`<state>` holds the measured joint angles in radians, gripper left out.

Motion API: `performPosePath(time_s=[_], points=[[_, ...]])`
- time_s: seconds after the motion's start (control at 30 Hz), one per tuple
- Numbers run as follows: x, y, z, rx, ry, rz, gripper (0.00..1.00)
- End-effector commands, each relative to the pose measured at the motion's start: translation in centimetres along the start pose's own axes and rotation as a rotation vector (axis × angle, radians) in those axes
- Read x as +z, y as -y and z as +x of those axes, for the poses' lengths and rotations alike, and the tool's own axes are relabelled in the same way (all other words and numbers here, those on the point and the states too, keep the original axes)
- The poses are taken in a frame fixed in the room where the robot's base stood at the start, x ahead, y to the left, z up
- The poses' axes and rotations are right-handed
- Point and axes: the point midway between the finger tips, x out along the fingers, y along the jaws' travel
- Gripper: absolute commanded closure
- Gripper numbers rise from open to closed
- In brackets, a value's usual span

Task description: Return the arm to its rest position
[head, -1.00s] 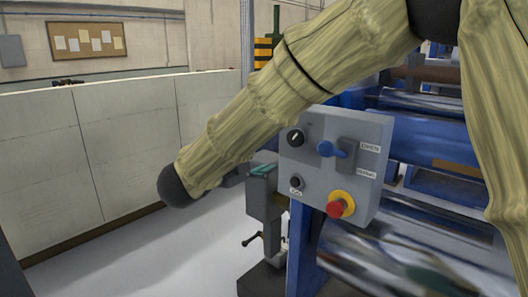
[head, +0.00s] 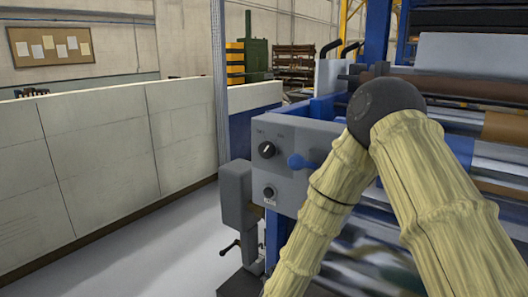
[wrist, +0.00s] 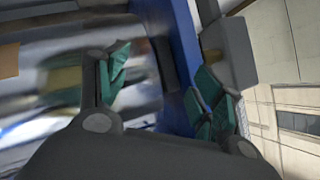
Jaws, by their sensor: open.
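My arm (head: 445,205) is in a tan ribbed sleeve and folded at a dark round joint (head: 385,100) in the head view. One sleeved link comes up from the lower right, and the other slopes down to the bottom edge. My gripper is outside the head view. In the wrist view my gripper (wrist: 160,88) has its two green-padded fingers well apart, with nothing between them. Behind the fingers are a blue machine frame and blurred shiny rollers.
The roller machine (head: 480,150) stands close behind my arm. Its grey control panel (head: 290,150) has a black knob and a blue lever; my arm hides its right part. A pale low wall (head: 100,160) runs along the left, with clear floor (head: 165,250) before it.

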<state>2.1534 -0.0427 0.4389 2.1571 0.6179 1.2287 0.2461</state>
Motion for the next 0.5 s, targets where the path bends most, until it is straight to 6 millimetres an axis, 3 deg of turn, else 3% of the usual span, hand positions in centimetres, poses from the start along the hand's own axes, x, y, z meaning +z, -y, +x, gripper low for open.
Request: performPosePath(time_s=[0.03, 0.27, 0.5], points=[[1.6, -2.7, 0.0, 0.019, 0.055, -0.048, 0.33], [8.1, -14.2, -2.0, 0.084, 0.312, -0.252, 0.33], [13.4, -25.7, -7.4, 0.147, 0.593, -0.434, 0.33]])
